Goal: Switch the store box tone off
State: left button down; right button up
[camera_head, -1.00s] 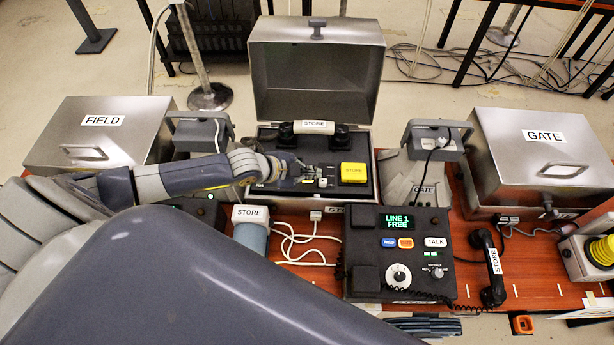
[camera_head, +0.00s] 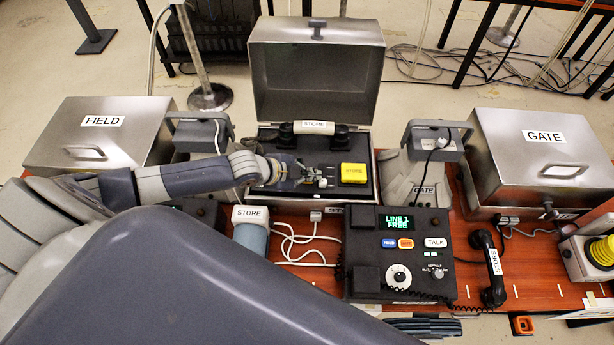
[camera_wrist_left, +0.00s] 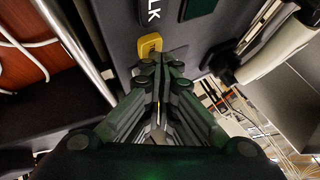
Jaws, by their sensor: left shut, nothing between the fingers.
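The store box (camera_head: 316,83) stands open at the back middle, lid up. Its dark panel (camera_head: 362,197) carries a black and white STORE handset (camera_head: 314,128), a yellow STORE button (camera_head: 353,173) and small controls beside the gripper. My left gripper (camera_head: 322,180) is over the panel, left of the yellow button, shut and empty. In the left wrist view the closed fingertips (camera_wrist_left: 160,62) are at a small yellow-framed control (camera_wrist_left: 150,45), near white lettering ending in "LK". The fingers partly hide this control; its position and any contact cannot be told. My right gripper is out of view.
A desk console (camera_head: 400,250) reading "LINE 1 FREE" stands in front, with a STORE handset (camera_head: 493,268) at its right. Closed FIELD (camera_head: 100,135) and GATE (camera_head: 545,150) boxes flank the store box. White cable (camera_head: 300,245) lies on the red table.

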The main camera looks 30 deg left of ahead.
pick_arm(q)
jog(key=shift+r, duration=0.3)
notch_tip(320, 180, up, 6)
jog(key=p, duration=0.6)
dwell(0.4)
